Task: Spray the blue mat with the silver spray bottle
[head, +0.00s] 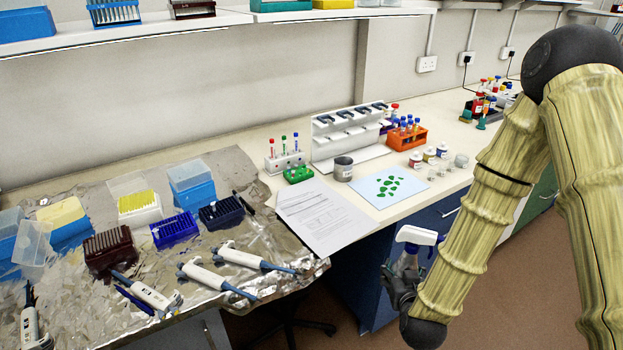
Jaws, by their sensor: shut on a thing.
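The spray bottle (409,262) has a grey, silver-looking body and a white and blue trigger head. It is held about upright in front of the bench edge, off the bench top. My gripper (398,280) is shut on its body, and the dark fingers and wrist hide its lower part. The light blue mat (414,193) lies flat on the bench near the front edge, with several green patches on its middle. The bottle is below and to the right of the mat in the picture, apart from it.
A printed sheet (325,222) lies left of the mat. A grey cup (343,170), small jars (429,154) and an orange tube rack (407,138) stand behind it. Pipettes (220,277) and tip boxes (194,191) crowd the foil at left. Floor shows at lower right.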

